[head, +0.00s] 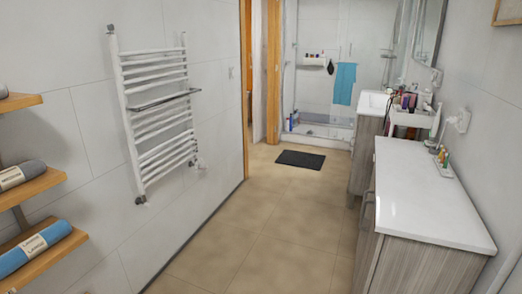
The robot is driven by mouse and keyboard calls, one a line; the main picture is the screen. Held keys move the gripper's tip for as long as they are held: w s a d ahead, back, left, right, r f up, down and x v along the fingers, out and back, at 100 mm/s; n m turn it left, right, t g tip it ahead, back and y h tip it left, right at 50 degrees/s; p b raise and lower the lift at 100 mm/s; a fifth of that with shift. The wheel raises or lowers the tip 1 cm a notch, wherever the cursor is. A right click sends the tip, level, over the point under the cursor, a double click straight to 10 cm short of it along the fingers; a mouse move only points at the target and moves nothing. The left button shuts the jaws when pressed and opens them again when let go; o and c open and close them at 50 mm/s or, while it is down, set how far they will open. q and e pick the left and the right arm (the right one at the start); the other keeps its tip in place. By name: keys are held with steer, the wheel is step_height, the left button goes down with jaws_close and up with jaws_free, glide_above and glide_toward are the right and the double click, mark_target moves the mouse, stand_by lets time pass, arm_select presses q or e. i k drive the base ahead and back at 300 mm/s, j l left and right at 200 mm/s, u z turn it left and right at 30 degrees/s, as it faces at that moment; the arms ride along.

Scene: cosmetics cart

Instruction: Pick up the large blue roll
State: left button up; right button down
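A large blue roll (36,248) with a pale label band lies on the lowest wooden shelf (68,238) in view, at the bottom left of the head view. Its left end is near the picture's left edge. A grey roll (24,174) with a pale band lies on the shelf above it. Neither of my grippers shows in the head view.
A white towel radiator (155,110) hangs on the left wall. A cabinet with a white top (425,205) stands on the right. Tiled floor (250,240) between them is clear. A dark mat (300,160) lies near the shower.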

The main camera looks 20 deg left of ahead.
mark_target(28, 249)
steer(key=i+j+u, duration=0.15)
steer(key=i+u, duration=1.05)
steer(key=i+l+u, duration=0.25)
steer(key=u, duration=0.15)
steer(key=i+l+u, duration=0.4)
steer(key=k+j, duration=0.05)
steer(key=j, duration=0.05)
